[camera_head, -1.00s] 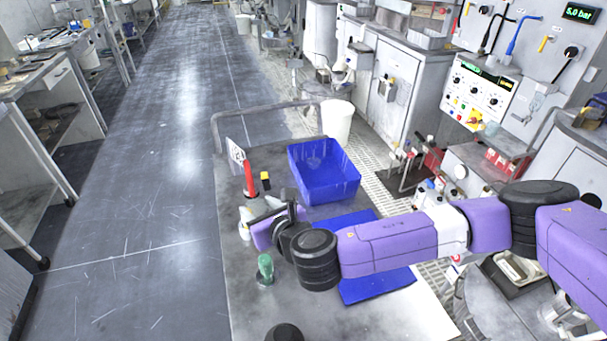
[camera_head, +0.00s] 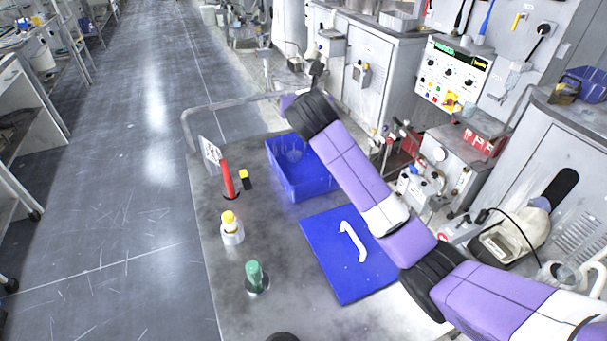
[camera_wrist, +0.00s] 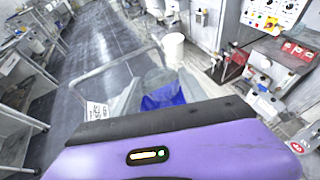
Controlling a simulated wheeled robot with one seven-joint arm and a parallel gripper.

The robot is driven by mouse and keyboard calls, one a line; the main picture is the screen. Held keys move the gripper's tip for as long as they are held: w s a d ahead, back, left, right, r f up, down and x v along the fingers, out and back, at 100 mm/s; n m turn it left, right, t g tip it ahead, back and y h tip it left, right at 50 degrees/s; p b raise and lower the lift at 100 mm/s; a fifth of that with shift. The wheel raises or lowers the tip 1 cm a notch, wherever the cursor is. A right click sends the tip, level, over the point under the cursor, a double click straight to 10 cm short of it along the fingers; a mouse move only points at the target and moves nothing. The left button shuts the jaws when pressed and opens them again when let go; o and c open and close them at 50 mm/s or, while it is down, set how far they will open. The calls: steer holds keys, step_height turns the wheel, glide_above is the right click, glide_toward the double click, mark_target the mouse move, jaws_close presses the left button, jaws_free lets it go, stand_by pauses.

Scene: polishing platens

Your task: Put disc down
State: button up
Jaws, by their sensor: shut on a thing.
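My gripper (camera_wrist: 160,110) shows in the wrist view as a purple body with grey fingers beyond it. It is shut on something. A greyish rounded patch (camera_wrist: 162,77) shows between the fingers and may be the disc, but its outline is unclear. In the head view only a bit of my purple gripper body (camera_head: 288,101) shows past my dark wrist joint, above the far edge of the blue bin (camera_head: 308,182); fingers and disc are hidden there. The blue bin also shows below the fingers in the wrist view (camera_wrist: 165,99).
A blue mat (camera_head: 335,270) with a white curved handle (camera_head: 351,240) lies on the grey table (camera_head: 228,280). A red bottle (camera_head: 228,180), a yellow-capped bottle (camera_head: 231,228) and a green-handled stamp (camera_head: 255,277) stand along the left. A metal rail (camera_head: 225,107) edges the table's far end.

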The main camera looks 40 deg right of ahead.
steer(key=shift+s+d+f, duration=0.15)
steer(key=shift+d+f, duration=0.15)
steer(key=shift+f, duration=3.25)
steer(key=shift+s+d+f, duration=0.15)
steer(key=shift+d+f, duration=0.15)
steer(key=shift+f, duration=3.25)
steer(key=shift+s+d+f, duration=0.15)
steer(key=shift+d+f, duration=0.15)
steer(key=shift+f, duration=3.25)
steer(key=shift+f, duration=0.4)
steer(key=shift+f+b, duration=0.25)
steer(key=shift+b, duration=0.05)
steer(key=o, duration=1.5)
steer(key=shift+c, duration=0.2)
